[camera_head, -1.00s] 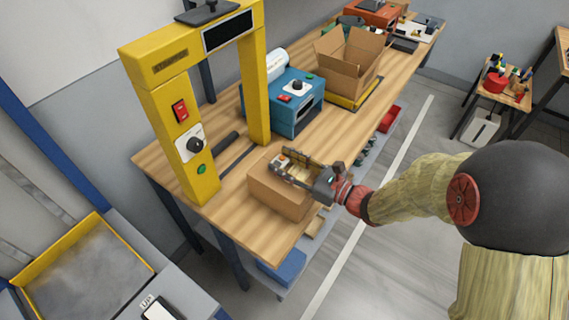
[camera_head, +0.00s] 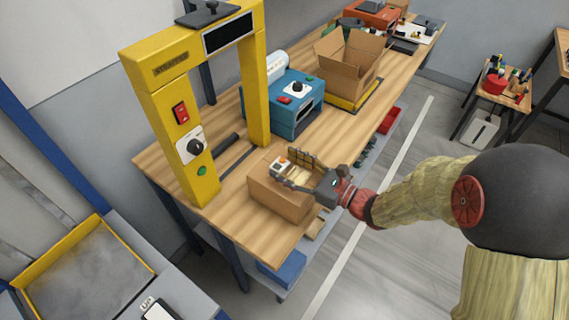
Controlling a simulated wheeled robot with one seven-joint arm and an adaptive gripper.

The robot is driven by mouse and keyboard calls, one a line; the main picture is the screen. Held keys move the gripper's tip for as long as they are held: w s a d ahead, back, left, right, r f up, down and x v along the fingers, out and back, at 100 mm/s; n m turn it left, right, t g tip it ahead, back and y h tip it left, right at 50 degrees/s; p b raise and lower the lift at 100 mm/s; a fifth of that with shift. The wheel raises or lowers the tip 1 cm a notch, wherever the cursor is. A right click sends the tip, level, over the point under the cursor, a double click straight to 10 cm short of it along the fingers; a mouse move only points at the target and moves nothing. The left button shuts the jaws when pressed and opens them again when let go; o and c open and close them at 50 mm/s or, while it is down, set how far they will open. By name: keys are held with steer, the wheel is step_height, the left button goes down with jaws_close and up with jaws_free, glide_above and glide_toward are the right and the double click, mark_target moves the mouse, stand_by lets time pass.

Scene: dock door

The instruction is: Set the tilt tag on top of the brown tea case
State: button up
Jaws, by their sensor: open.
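The brown tea case (camera_head: 277,198) is a closed box standing near the front end of the wooden table. The tilt tag (camera_head: 284,162) is a small white piece with an orange mark, and it sits on or just over the case's top, toward the far left side. My gripper (camera_head: 292,172) is over the case top, with its fingers spread wide around the tag. The near finger hides part of the tag's base and of the case top, so I cannot fully tell how the tag rests.
A yellow gate frame (camera_head: 161,107) stands left of the case. A blue machine (camera_head: 292,107) and an open cardboard box (camera_head: 349,68) stand farther back on the table (camera_head: 228,208). A yellow-rimmed bin (camera_head: 84,280) is at lower left. The table's front corner is clear.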

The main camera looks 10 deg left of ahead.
steer(key=p+v, duration=0.2)
steer(key=v, duration=0.9)
steer(key=s+d+r+n+g+h, duration=0.1)
steer(key=s+r+n+g+h, duration=0.2)
steer(key=s+n, duration=0.45)
steer(key=s+d+r+n+g+h, duration=0.1)
steer(key=s+d+n+g+h, duration=0.1)
steer(key=s+n+g+h, duration=0.4)
steer(key=s+d+r+n+t+h, duration=0.1)
steer(key=d+r+n+t+h, duration=0.2)
steer(key=d, duration=0.5)
steer(key=s+d+r+n+t+h, duration=0.2)
steer(key=d+r+n+t+h, duration=0.2)
steer(key=d, duration=0.5)
steer(key=shift+r+n+t, duration=0.4)
steer(key=shift+r+n, duration=0.1)
steer(key=shift+n, duration=0.45)
steer(key=shift+d, duration=0.1)
steer(key=shift+c, duration=1.3)
